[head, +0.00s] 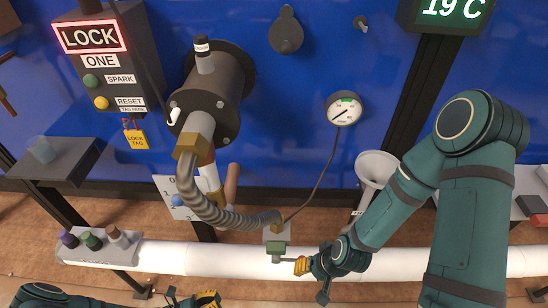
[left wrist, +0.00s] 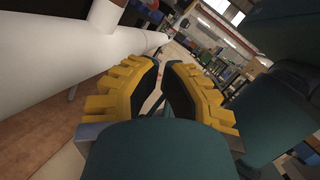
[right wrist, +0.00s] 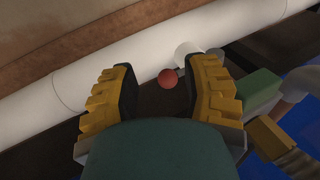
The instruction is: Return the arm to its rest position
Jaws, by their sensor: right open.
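My right arm (head: 385,212) reaches down from the right of the head view. Its gripper (head: 302,265) is beside the green-and-grey valve block (head: 277,248) under the braided hose. In the right wrist view its yellow fingers (right wrist: 163,82) stand wide apart, holding nothing. A red round knob (right wrist: 168,78) shows in the gap, apart from both fingers as far as I can see. My left gripper (head: 207,299) is at the bottom edge of the head view, mostly cut off. In the left wrist view its fingers (left wrist: 162,85) lean close together with a narrow gap and nothing visible between.
A white pipe (head: 380,263) runs across below both the hose (head: 205,205) and a white funnel (head: 377,168). The blue panel (head: 300,90) carries a gauge (head: 344,109) and a LOCK box (head: 110,65). A small block with several knobs (head: 98,248) is at lower left.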

